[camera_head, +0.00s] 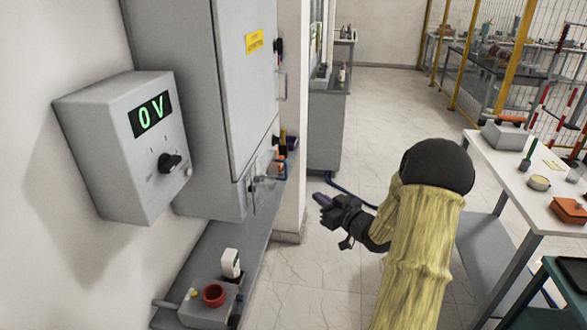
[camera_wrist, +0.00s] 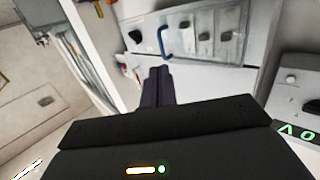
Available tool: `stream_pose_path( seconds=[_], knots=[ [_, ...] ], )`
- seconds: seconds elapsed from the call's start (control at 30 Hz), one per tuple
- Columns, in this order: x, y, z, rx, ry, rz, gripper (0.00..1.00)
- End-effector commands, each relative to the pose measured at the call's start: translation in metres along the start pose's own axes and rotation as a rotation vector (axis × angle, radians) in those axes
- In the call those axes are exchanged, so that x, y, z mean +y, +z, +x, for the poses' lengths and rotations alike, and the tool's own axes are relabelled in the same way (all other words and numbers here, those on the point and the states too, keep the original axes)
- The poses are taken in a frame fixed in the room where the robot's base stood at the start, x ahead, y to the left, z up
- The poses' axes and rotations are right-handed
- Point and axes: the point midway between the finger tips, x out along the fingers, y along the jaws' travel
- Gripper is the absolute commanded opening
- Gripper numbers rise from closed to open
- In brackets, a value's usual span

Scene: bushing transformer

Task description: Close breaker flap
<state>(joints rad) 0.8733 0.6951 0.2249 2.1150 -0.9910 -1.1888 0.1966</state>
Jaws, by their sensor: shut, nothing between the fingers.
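My gripper (camera_head: 326,203) is in the head view, right of the grey cabinet (camera_head: 232,90) and apart from it, over the floor. Its dark fingers are together with nothing between them. In the wrist view the shut fingertips (camera_wrist: 158,76) point up toward a light grey panel (camera_wrist: 195,38) with several dark fittings and a blue handle (camera_wrist: 163,42). A gap to the panel seems to remain.
A grey box reading 0V (camera_head: 122,145) is on the left wall; it also shows in the wrist view (camera_wrist: 298,120). A white table (camera_head: 520,175) stands right of my arm. The floor between is clear.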

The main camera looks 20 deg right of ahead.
Motion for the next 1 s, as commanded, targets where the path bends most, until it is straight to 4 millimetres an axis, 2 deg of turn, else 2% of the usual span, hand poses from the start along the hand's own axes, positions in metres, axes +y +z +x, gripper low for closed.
stream_pose_path(
  seconds=[0.1,0.37,0.57,0.77,1.0],
  knots=[
    [0.006,-0.006,-0.005,0.048,-0.016,0.007,0.00],
    [0.005,-0.006,-0.005,0.051,-0.018,0.006,0.00],
    [0.005,-0.008,0.002,0.051,-0.019,0.006,0.00],
    [0.004,-0.011,0.029,0.051,-0.021,0.006,0.00],
    [0.003,-0.013,0.072,0.050,-0.020,0.006,0.00]
  ],
)
